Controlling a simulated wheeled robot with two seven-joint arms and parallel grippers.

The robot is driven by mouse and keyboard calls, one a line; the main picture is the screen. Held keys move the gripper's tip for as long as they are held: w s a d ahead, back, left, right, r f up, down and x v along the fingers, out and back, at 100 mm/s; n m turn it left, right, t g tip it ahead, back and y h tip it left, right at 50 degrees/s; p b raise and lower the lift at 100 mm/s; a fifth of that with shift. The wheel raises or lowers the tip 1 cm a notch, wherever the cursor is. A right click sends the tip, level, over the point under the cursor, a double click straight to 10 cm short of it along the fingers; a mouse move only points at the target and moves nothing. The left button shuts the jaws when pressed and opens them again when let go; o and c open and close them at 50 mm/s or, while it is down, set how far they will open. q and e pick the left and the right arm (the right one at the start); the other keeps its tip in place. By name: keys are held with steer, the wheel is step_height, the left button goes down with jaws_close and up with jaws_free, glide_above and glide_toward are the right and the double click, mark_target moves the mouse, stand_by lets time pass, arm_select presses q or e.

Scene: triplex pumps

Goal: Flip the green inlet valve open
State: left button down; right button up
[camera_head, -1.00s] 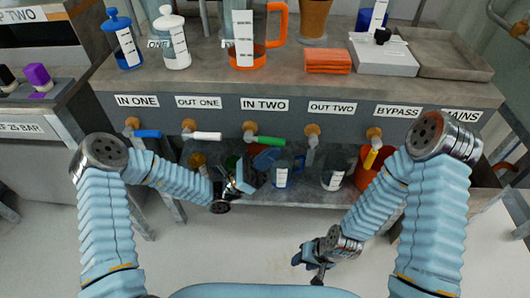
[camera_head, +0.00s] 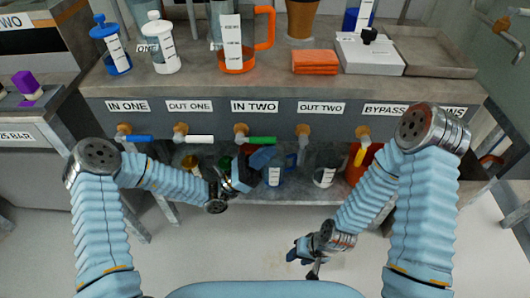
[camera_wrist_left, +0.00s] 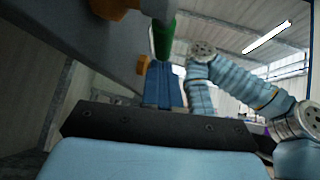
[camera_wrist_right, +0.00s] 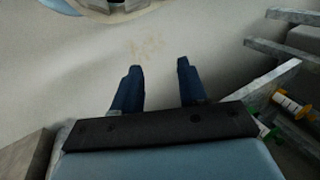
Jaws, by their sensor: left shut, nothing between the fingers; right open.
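The green valve handle (camera_head: 262,140) sticks out to the right from its brass fitting (camera_head: 241,130) under the IN TWO label (camera_head: 254,107). It lies nearly level along the panel. My left gripper (camera_head: 264,157) is shut and empty, just below the green handle. In the left wrist view the closed blue fingers (camera_wrist_left: 163,68) point at the green handle (camera_wrist_left: 164,38), close to its underside; I cannot tell whether they touch. My right gripper (camera_head: 296,251) is open and empty, low over the floor. Its spread fingers show in the right wrist view (camera_wrist_right: 156,68).
A blue handle (camera_head: 137,138), a white handle (camera_head: 200,139) and a yellow handle (camera_head: 359,155) share the panel. A lower shelf (camera_head: 277,194) holds a blue-handled jug (camera_head: 274,176) and other containers behind my left gripper. Open floor lies in front.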

arm_select(q)
step_height(320, 180, down, 14)
steer(key=s+b, duration=0.2)
steer(key=b, duration=0.2)
steer(key=shift+s, duration=0.35)
arm_select(e)
steer(key=f, duration=0.1)
steer(key=d+f, duration=0.1)
steer(key=f, duration=0.2)
steer(key=shift+d+f, duration=0.2)
steer(key=shift+d, duration=0.15)
arm_select(q)
steer(key=shift+r, duration=0.1)
